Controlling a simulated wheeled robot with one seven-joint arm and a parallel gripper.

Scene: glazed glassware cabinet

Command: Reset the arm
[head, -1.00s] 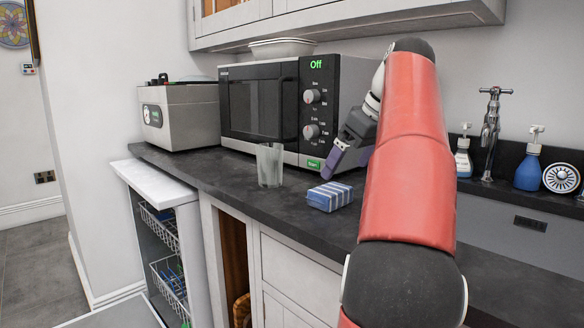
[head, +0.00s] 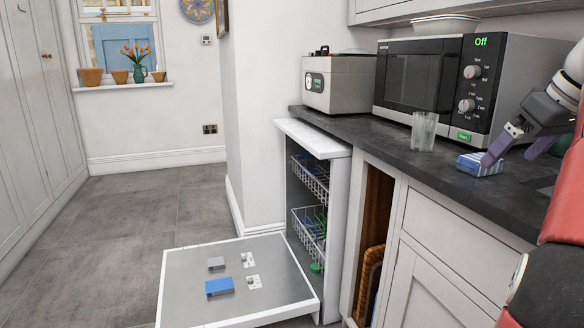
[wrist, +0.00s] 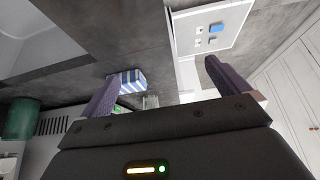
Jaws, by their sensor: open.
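My gripper (head: 511,158) is at the right of the head view, low over the worktop, with its two purple fingers spread apart. It shows in the wrist view (wrist: 160,78) as open, with nothing held between the fingers. A blue-and-white striped box (head: 480,164) sits on the worktop by the near finger in the head view. In the wrist view the box (wrist: 131,80) appears beside the left finger; I cannot tell whether they touch. My red arm fills the right edge of the head view.
A clear glass (head: 423,131) stands on the dark worktop (head: 345,128) before the microwave (head: 424,77). A grey appliance (head: 338,82) is further left. Below, a lowered door panel (head: 180,285) juts over the floor beside wire racks (head: 310,180). The floor (head: 140,210) at left is clear.

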